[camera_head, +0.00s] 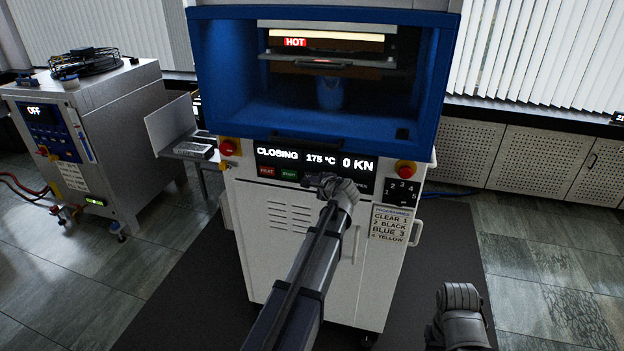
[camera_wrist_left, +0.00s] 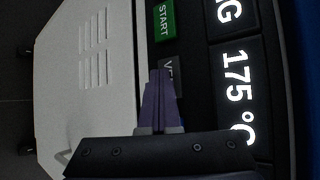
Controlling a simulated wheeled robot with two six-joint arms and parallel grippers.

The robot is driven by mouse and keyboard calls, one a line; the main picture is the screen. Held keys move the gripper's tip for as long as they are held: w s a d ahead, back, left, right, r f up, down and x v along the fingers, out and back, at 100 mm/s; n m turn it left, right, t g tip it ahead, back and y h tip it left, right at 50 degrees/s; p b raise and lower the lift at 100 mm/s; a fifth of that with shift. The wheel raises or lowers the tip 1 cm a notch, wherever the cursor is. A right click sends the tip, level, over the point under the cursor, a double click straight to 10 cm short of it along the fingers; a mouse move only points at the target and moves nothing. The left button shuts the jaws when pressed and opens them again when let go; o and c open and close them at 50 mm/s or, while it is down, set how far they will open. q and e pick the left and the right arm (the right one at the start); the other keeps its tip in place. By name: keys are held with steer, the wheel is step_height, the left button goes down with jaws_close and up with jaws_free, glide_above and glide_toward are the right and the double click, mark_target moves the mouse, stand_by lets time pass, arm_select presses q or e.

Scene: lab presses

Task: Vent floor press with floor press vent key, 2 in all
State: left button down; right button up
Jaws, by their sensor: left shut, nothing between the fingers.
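The floor press (camera_head: 312,225) is a white cabinet with a blue hood. Its display reads CLOSING, 175 °C and 0 KN. My left gripper (camera_head: 318,181) is at the press's front panel, right of the green START key (camera_head: 288,174). In the left wrist view my left gripper (camera_wrist_left: 163,75) is shut and empty, its purple fingertips over the black vent key (camera_wrist_left: 169,66). They hide part of its lettering; only "VE" shows. I cannot tell whether the tips touch the key. In the head view my wrist hides the vent key.
A number keypad (camera_head: 402,191) is at right. A HOT sign (camera_head: 295,42) glows inside the hood. A steel unit (camera_head: 100,130) reading OFF stands left. Floor is clear on both sides.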

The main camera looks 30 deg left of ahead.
arm_select(q)
steer(key=shift+s+d, duration=0.2)
steer(key=shift+s, duration=0.55)
steer(key=shift+s, duration=0.1)
steer(key=s, duration=0.2)
steer(key=s+d, duration=0.1)
steer(key=s, duration=0.1)
steer(key=shift+s+d, duration=0.1)
steer(key=shift+s, duration=0.25)
stand_by(0.7)
steer(key=s+d+f+n+g+h+p, duration=0.1)
steer(key=s+d+f+n+g+h, duration=0.1)
steer(key=s+d, duration=0.6)
steer(key=s+d+f+n+g+h+p, duration=0.1)
steer(key=s+d+f+n+g+h, duration=0.1)
steer(key=s+d, duration=0.7)
steer(key=s+d+f+n+g+h+p, duration=0.1)
steer(key=s+d+f+n+g+h, duration=0.2)
steer(key=s+d, duration=0.5)
steer(key=d+f+g+h, duration=0.1)
steer(key=d+f+h, duration=0.1)
steer(key=d, duration=0.8)
steer(key=shift+s+d+p, duration=0.2)
steer(key=shift+s+p, duration=0.15)
steer(key=shift+p, duration=0.05)
